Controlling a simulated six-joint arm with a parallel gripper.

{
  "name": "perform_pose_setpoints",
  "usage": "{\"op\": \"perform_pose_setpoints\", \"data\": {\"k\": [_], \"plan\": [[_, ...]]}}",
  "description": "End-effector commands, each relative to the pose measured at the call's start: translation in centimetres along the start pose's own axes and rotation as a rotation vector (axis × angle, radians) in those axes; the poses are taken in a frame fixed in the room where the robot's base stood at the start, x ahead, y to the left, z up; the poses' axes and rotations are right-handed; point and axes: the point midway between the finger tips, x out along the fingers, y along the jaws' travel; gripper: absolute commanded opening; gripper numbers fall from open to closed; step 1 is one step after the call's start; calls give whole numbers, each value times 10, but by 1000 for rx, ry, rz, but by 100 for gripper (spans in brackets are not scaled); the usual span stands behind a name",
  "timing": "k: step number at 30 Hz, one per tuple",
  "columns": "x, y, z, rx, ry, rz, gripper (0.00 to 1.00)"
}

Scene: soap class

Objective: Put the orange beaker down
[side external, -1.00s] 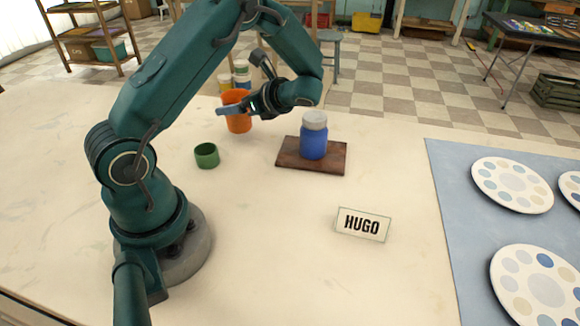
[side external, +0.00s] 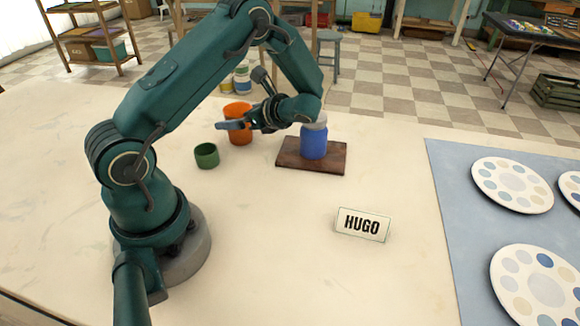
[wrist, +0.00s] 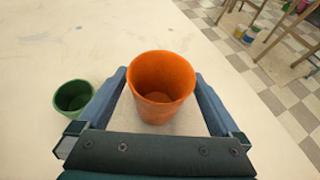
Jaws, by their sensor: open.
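The orange beaker (side external: 238,109) stands upright on the pale table, and it looks empty in the wrist view (wrist: 160,75). My gripper (side external: 226,125) is low at the beaker. In the wrist view my gripper (wrist: 160,80) is open, with one finger on each side of the beaker and a visible gap at both sides. One finger hides part of the beaker's front in the side view.
A small green cup (side external: 206,155) stands close to the left of the beaker. A blue jar (side external: 314,143) stands on a brown board (side external: 290,160) to the right, its lid partly behind my wrist. A HUGO sign (side external: 363,224) stands in front; the table around it is clear.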

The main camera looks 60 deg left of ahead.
Motion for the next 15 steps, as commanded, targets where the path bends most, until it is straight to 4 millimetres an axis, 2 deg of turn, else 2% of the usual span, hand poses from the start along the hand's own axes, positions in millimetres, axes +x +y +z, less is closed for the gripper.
{"op": "perform_pose_setpoints", "data": {"k": [5,15], "plan": [[-19,-1,2,-2,-1,-5,100],[-90,-1,1,-2,2,-6,100]]}}
